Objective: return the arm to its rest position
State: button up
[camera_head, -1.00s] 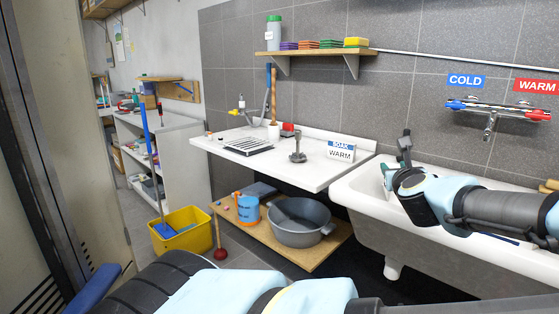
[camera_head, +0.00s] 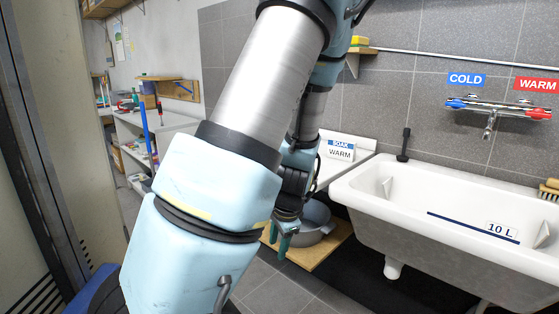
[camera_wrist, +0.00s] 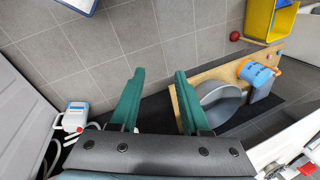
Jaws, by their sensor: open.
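My arm is folded up across the middle of the head view. My gripper (camera_head: 285,232) hangs from it, pointing down in front of the low wooden board and the grey basin.
The grey basin (camera_wrist: 220,103) and blue bucket (camera_wrist: 257,73) stand on the wooden board (camera_wrist: 183,99). The white sink (camera_head: 400,205) is at right. A white jug (camera_wrist: 76,115) stands at left in the wrist view.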

jog(key=s+a+r+n+g+h, duration=0.1)
jog(key=s+a+r+n, duration=0.5)
jog(key=r+n, duration=0.3)
jog(key=shift+s+a+n+g+h, duration=0.15)
jog(key=shift+s+n+g+h, duration=0.35)
jog(key=shift+n, duration=0.6)
